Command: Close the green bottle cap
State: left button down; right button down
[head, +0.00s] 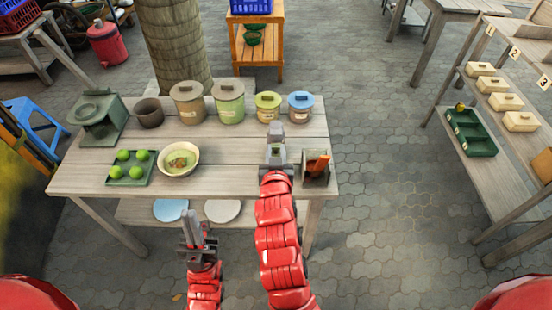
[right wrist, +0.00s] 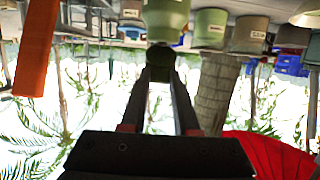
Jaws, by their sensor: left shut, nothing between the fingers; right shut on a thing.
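My right gripper (head: 276,142) is over the right part of the table, in front of the jars. In the right wrist view its fingers (right wrist: 160,58) are shut on a small dark green piece (right wrist: 160,66). I cannot tell whether this piece is the cap or the bottle's top. Dark green also shows between the fingers in the head view. The gripper and arm hide whatever is below, and I cannot make out a separate bottle. My left gripper (head: 194,228) is shut and empty, in front of the table's front edge.
Behind the right gripper stand a yellow-green jar (head: 268,108), a blue jar (head: 300,109) and a taller green jar (head: 228,104). A grey box (head: 316,181) with an orange handle (head: 318,165) is close on the right. A bowl (head: 179,160) and green tray (head: 130,182) are left.

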jog(key=f+t+b, duration=0.1)
jog(key=t+b, duration=0.1)
jog(key=b, duration=0.7)
jog(key=s+f+t+b, duration=0.1)
jog(key=f+t+b, duration=0.1)
jog(key=b, duration=0.7)
jog(key=f+t+b, duration=0.2)
jog(key=t+b, duration=0.2)
jog(key=b, duration=0.5)
jog(key=shift+s+f, duration=0.15)
jog(key=shift+s, duration=0.05)
jog(key=c, duration=0.6)
grip_release()
jog(key=shift+c, duration=0.2)
